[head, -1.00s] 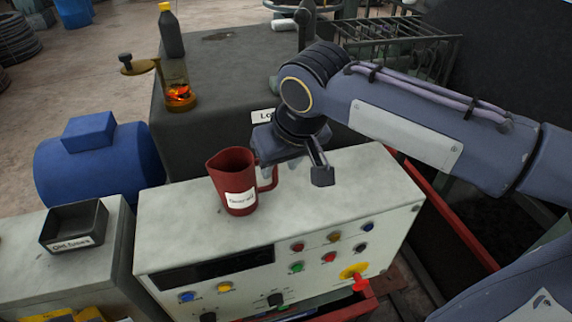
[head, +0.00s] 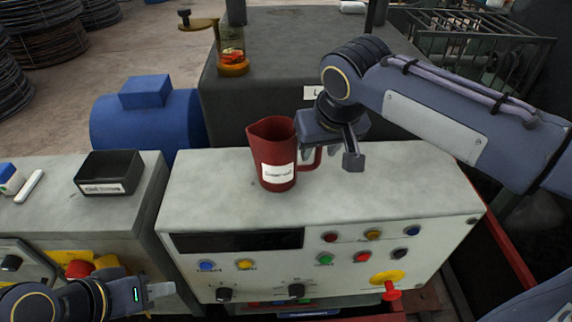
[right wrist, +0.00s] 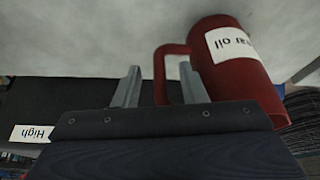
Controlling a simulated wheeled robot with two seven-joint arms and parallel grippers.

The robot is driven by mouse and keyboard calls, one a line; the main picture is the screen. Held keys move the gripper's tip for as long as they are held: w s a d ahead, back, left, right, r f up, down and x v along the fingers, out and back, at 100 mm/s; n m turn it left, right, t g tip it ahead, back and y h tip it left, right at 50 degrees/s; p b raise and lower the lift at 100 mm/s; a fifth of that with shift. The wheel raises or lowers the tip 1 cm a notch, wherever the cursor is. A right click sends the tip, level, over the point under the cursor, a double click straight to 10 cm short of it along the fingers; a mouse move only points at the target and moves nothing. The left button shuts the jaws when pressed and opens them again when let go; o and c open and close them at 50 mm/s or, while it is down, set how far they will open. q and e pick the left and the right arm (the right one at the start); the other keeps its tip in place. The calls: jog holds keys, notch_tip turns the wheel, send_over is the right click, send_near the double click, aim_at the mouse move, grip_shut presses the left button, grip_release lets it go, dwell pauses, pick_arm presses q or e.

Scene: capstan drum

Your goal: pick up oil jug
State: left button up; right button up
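The oil jug (head: 272,150) is a dark red jug with a white label, upright on top of the light grey control cabinet. Its handle points right in the head view. My right gripper (head: 332,155) is open at the handle side of the jug. In the right wrist view the jug (right wrist: 240,75) is upside down, and its handle (right wrist: 160,75) shows between the two spread fingers (right wrist: 160,87), one appearing within the handle's loop. Whether they touch it I cannot tell. My left gripper (head: 158,290) is low at the left, away from the jug; its finger gap is unclear.
The control cabinet (head: 400,185) has buttons, knobs and a red-and-yellow switch on its front. A black tray (head: 108,172) stands on the lower cabinet at left. A glass oiler (head: 232,55) and a dark housing (head: 290,50) stand behind. The cabinet top left of the jug is clear.

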jog(key=shift+r, duration=0.1)
grip_shut()
jog(key=shift+r, duration=0.15)
dwell(0.4)
